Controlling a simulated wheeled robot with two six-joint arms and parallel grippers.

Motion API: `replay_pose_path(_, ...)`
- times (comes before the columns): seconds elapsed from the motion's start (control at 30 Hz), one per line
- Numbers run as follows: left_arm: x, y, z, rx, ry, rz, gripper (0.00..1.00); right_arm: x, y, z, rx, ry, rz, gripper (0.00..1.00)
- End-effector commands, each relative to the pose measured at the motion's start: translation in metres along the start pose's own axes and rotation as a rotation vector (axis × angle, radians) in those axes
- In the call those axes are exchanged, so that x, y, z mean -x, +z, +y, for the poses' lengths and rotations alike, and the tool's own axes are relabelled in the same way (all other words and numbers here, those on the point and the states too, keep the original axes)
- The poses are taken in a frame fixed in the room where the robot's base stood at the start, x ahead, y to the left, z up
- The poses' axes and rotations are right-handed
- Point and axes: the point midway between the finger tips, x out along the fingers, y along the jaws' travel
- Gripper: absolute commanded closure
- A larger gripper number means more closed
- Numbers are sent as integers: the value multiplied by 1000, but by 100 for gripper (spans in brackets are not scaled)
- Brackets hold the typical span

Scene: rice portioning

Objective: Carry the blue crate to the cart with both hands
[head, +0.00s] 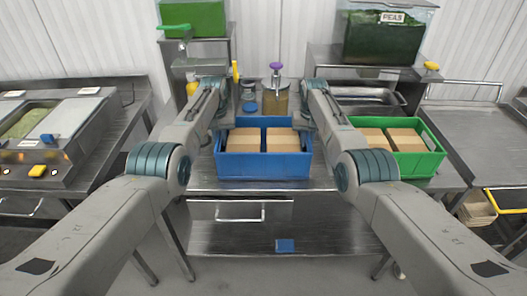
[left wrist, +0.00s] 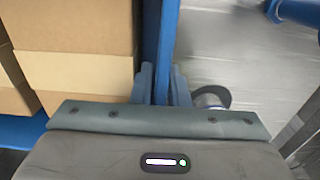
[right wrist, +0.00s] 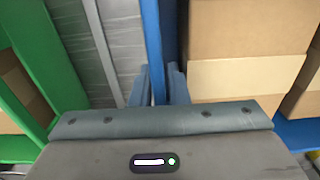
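The blue crate (head: 262,168) stands level on the steel table in the middle of the head view, with brown boxes (head: 262,140) inside. My left gripper (left wrist: 162,88) straddles the crate's left wall, one finger on each side, and looks closed on it. My right gripper (right wrist: 159,86) straddles the right wall the same way, with the wall between its fingers. In the head view both fingertips are hard to make out at the crate's sides. A steel surface with a rail (head: 482,130) stands at the far right; I cannot tell for sure whether it is the cart.
A green crate (head: 415,163) with boxes stands close to the right of the blue crate. Behind are a container with a purple knob (head: 276,98) and a dark green peas bin (head: 385,42). A steel counter (head: 60,135) is at left. A blue item (head: 286,245) lies below.

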Motion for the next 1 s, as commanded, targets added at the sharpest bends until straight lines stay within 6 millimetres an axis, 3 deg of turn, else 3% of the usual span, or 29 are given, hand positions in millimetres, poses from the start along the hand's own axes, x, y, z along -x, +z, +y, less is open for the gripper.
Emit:
replay_pose_path(0.3, -2, 0, 0, 0, 0, 1, 85, -2, 0, 0, 0, 0, 1, 85)
replay_pose_path(0.4, -2, 0, 0, 0, 0, 1, 100, -2, 0, 0, 0, 0, 1, 100)
replay_pose_path(1.0, 8, -1, 0, 0, 0, 3, 100, 7, -1, 0, 0, 0, 3, 100)
